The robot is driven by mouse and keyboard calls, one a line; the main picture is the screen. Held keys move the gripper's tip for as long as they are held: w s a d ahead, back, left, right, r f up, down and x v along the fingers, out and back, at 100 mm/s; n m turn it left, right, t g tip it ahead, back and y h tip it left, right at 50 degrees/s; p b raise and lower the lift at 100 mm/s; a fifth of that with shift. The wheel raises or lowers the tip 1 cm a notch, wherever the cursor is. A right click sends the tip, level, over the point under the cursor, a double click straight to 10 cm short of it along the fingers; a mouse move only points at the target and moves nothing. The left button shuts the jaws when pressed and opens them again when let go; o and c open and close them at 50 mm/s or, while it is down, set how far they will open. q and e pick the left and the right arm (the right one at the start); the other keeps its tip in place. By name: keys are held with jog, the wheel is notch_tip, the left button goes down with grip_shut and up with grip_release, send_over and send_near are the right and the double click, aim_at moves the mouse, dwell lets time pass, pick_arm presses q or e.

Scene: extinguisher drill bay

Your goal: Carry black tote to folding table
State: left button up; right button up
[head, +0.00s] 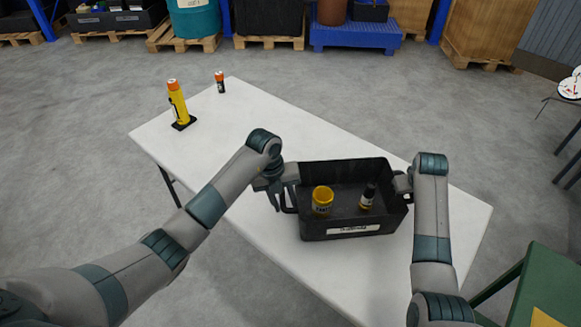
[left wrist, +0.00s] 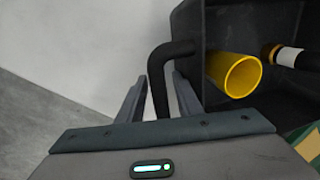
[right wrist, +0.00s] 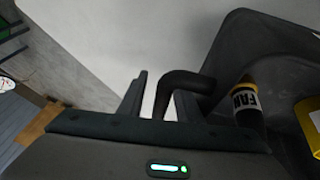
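The black tote (head: 353,228) stands upright on the folding table (head: 240,118). A yellow cylinder (head: 322,200) and a dark bottle with a pale band (head: 367,197) stand inside it. My left gripper (head: 281,200) is at the tote's left handle (left wrist: 159,85); the bar lies between its fingers, with narrow gaps beside it. My right gripper (right wrist: 161,88) is at the tote's right handle (right wrist: 186,80), with the bar between its fingers and a gap on one side. In the head view the right fingers are hidden behind the arm and tote rim.
A yellow extinguisher-like can with an orange top (head: 177,103) stands on a black base at the table's far left. A small dark can (head: 220,82) is near it. A green table or chair (head: 545,285) stands at right. Pallets (head: 270,42) line the back.

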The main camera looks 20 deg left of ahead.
pick_arm(q)
jog(key=shift+r, duration=0.2)
pick_arm(e)
jog(key=shift+a, duration=0.1)
pick_arm(q)
jog(key=shift+s+a+r, duration=0.1)
jog(key=shift+a+r, duration=0.15)
jog(key=shift+r, duration=1)
jog(key=shift+s+a+r, duration=0.1)
jog(key=shift+a+r, duration=0.1)
jog(key=shift+r, duration=1.05)
jog(key=shift+s+a+r, duration=0.1)
jog(key=shift+a+r, duration=0.15)
jog(key=shift+r, duration=1)
pick_arm(e)
jog(key=shift+r, duration=0.1)
jog(key=v, duration=1.1)
jog(key=shift+s+r, duration=0.25)
jog(key=shift+r, duration=0.05)
jog(key=shift+r, duration=0.1)
